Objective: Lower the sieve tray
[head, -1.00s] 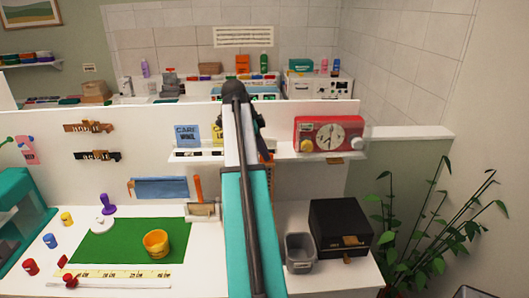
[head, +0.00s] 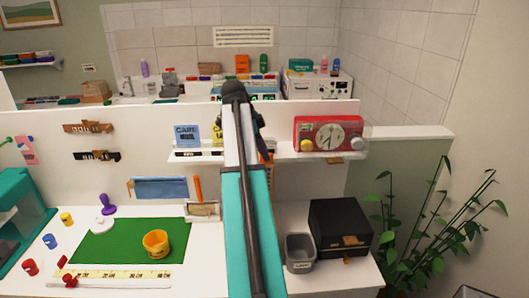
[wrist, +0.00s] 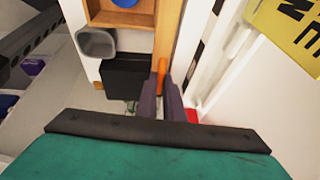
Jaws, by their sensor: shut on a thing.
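My gripper (wrist: 161,92) shows in the wrist view as two dark fingers close together. They are shut on a narrow orange handle (wrist: 161,68), whose upper end stands out beyond the fingertips. A wooden frame (wrist: 138,18) stands just beyond the handle at the top of that view. I cannot tell for sure whether this is the sieve tray, or how the handle joins it. In the head view my own arm hides the gripper and most of what it holds.
A black box (head: 341,226) and a grey bin (head: 299,254) stand on the counter right of my arm. A shelf (head: 289,157) carries a red radio (head: 327,132). A green mat (head: 120,243) with a yellow cup (head: 156,244) lies to the left. A plant (head: 430,235) stands far right.

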